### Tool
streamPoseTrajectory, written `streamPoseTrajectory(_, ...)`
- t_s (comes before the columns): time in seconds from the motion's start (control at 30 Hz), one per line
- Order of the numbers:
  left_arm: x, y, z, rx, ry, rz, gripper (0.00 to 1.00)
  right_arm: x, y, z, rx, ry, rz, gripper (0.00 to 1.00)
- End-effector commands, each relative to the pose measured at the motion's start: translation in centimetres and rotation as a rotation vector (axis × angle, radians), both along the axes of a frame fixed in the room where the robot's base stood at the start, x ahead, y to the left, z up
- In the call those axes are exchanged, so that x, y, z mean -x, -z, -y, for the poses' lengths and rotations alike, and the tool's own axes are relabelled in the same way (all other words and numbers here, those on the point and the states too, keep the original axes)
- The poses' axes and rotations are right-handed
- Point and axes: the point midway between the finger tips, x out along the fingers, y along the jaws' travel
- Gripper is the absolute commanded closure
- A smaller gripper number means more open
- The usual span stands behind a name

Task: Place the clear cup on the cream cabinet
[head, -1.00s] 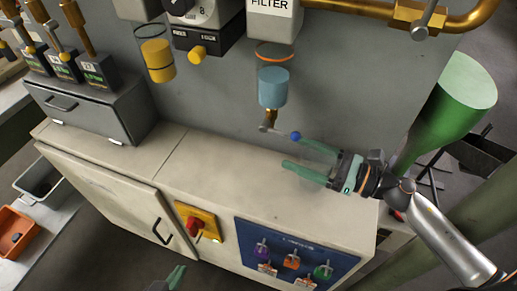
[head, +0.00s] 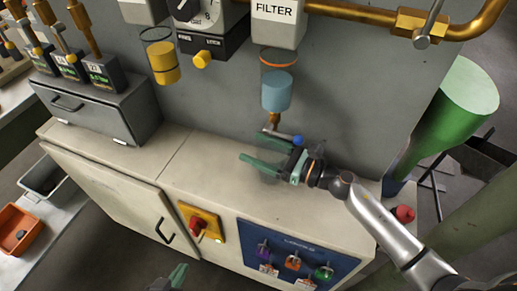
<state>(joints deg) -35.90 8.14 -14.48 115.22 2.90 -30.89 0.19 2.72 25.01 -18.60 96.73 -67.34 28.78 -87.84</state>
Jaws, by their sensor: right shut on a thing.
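My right gripper (head: 254,146) reaches in from the right, over the top of the cream cabinet (head: 215,160). Its green fingers stand apart, shut on the see-through clear cup (head: 268,156), whose outline barely shows. The gripper is just below the drain tap of the filter. I cannot tell whether the cup touches the cabinet top. My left gripper (head: 178,275) shows only in part at the bottom edge, in front of the cabinet. Its opening cannot be made out.
The filter bowl with blue liquid (head: 277,92) hangs above my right gripper, with a blue-knobbed lever (head: 297,140) close to its fingers. A grey drawer box (head: 105,105) stands on the left. The cabinet top between is clear. A red knob (head: 404,213) stands at the right.

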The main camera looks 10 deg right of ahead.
Motion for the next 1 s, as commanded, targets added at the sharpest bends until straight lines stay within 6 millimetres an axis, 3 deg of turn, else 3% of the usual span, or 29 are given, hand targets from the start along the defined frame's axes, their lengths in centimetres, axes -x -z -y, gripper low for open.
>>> streamPoseTrajectory(0.27,0.2,0.4,0.0,0.002,0.000,-0.002,1.00,0.0,0.4,0.0,0.001,0.000,0.001,0.85)
streamPoseTrajectory(0.3,0.3,0.3,0.0,0.002,0.000,-0.003,1.00,0.0,0.2,0.0,0.001,0.000,0.001,0.17)
streamPoseTrajectory(0.43,0.4,0.3,0.1,0.002,0.000,-0.005,1.00,0.0,0.2,0.0,0.000,0.000,0.000,0.03)
streamPoseTrajectory(0.8,0.3,-0.5,0.0,0.002,0.000,-0.002,1.00,0.0,-0.4,0.0,0.000,0.000,0.000,0.00)
streamPoseTrajectory(1.0,0.0,0.4,0.0,0.002,0.000,0.006,1.00,2.4,0.3,2.7,0.004,0.001,-0.003,0.00)
